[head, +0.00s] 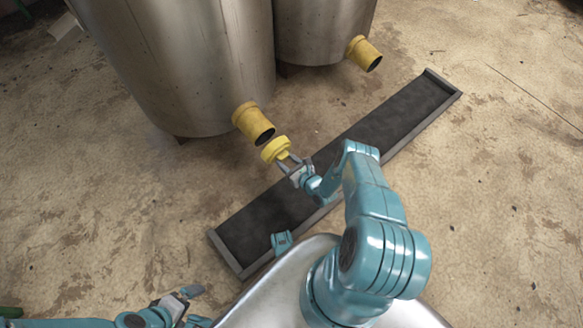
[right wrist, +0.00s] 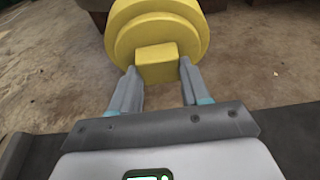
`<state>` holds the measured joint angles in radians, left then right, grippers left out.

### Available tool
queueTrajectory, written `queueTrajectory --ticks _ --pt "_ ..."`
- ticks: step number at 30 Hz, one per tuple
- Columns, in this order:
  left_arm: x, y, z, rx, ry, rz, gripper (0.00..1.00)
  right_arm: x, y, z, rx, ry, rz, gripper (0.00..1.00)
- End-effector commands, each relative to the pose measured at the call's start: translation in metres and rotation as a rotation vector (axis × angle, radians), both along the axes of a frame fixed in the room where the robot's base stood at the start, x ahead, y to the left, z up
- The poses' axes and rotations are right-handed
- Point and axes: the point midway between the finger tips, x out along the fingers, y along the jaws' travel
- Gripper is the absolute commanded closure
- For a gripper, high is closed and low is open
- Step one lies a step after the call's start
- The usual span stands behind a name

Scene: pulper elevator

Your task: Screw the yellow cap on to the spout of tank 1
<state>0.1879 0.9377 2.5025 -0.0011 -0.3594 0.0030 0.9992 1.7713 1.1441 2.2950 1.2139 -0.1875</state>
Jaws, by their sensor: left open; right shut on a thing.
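My right gripper (head: 287,162) is shut on the yellow cap (head: 275,149) by the block on its back, which shows between the fingers in the right wrist view (right wrist: 157,62). The cap is in the air just below and right of the open mouth of a yellow spout (head: 252,120) on the nearer metal tank (head: 185,60). In the head view a small gap seems to lie between them. A second yellow spout (head: 364,54), also open, juts from the other tank (head: 322,25). No tank number is readable. My left gripper (head: 188,296) is open and empty at the lower left.
A long dark trough with a raised rim (head: 450,84) lies on the floor diagonally below my right arm. The stained concrete floor (head: 110,215) is clear at the left and right. A green thing (head: 10,311) shows at the lower left edge.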

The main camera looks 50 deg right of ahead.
Motion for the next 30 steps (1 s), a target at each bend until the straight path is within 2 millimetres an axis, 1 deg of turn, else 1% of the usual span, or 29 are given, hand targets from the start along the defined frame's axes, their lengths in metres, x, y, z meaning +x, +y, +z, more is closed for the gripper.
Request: queueTrajectory --ticks 1,6,13,19,30 --pt "0.000 0.000 -0.003 0.000 -0.001 0.003 0.00 0.005 0.000 0.000 -0.001 -0.003 0.002 0.89" --pt "0.002 0.002 -0.009 0.002 -0.003 0.006 0.00 0.020 -0.002 0.002 -0.002 -0.003 0.002 0.89" --pt "0.003 0.003 -0.015 0.002 -0.006 0.013 0.00 0.035 -0.003 0.004 -0.001 -0.002 0.001 0.89" --pt "0.004 0.003 -0.016 0.002 -0.006 0.014 0.00 0.041 -0.005 0.006 0.000 -0.001 0.000 0.89" --pt "0.004 0.003 -0.016 0.002 -0.006 0.014 0.00 0.041 -0.004 0.006 0.000 -0.001 0.000 0.89"
